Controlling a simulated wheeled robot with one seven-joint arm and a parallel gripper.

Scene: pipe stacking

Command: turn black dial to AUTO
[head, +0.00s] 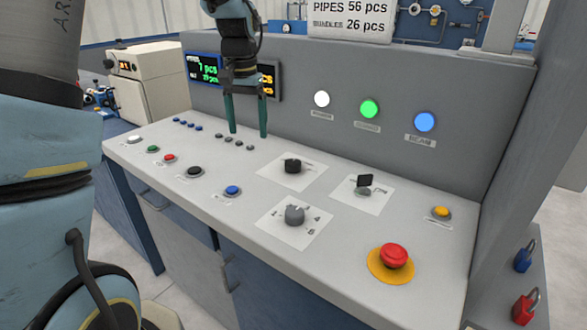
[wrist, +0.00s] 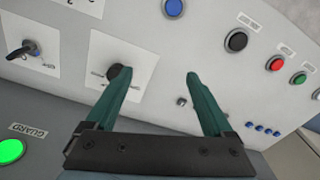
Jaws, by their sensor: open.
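The black dial (head: 292,166) sits on a white label plate on the sloping console top, right of my gripper in the head view. In the wrist view the black dial (wrist: 114,74) shows at the tip of the left finger, which partly covers it. My gripper (head: 247,132) points down with its two green fingers apart and nothing between them. It also shows in the wrist view (wrist: 157,77). The dial is outside the finger gap in that view. I cannot tell whether the finger touches it. The plate's lettering is too small to read.
A black switch (head: 365,182) and a grey numbered dial (head: 294,214) sit close to the black dial. A red emergency button (head: 394,256) is at the front right. Several small buttons line the left. The upright panel with lamps (head: 369,109) rises behind.

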